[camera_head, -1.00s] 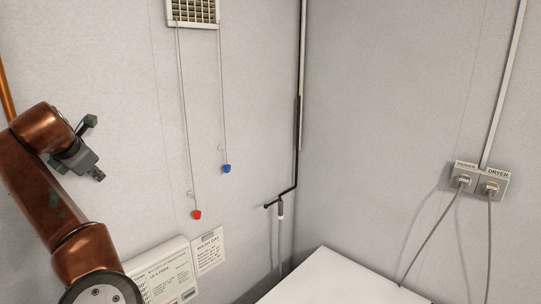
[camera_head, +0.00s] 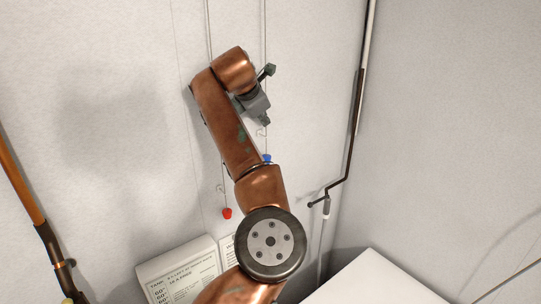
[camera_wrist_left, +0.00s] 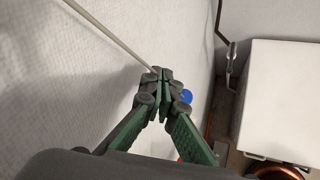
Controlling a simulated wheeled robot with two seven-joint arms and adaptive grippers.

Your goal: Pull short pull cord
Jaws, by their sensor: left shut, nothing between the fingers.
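Two thin pull cords hang on the wall. The short cord (camera_head: 265,30) ends in a blue knob (camera_head: 267,158), and the longer cord (camera_head: 209,30) ends in a red knob (camera_head: 227,213). My left gripper (camera_head: 265,121) is shut and empty, in front of the short cord and above the blue knob in the picture. In the left wrist view, a cord (camera_wrist_left: 110,33) runs down to the shut fingertips (camera_wrist_left: 163,74) and passes out of sight there. The blue knob (camera_wrist_left: 186,96) shows just beyond the fingers. I cannot tell whether they touch the cord. My right gripper is out of view.
A dark pipe with a lever (camera_head: 350,150) runs down near the corner. A white surface (camera_head: 375,280) lies at the lower right. A white notice panel (camera_head: 180,270) is at the lower left, and an orange pipe (camera_head: 20,175) stands at the far left.

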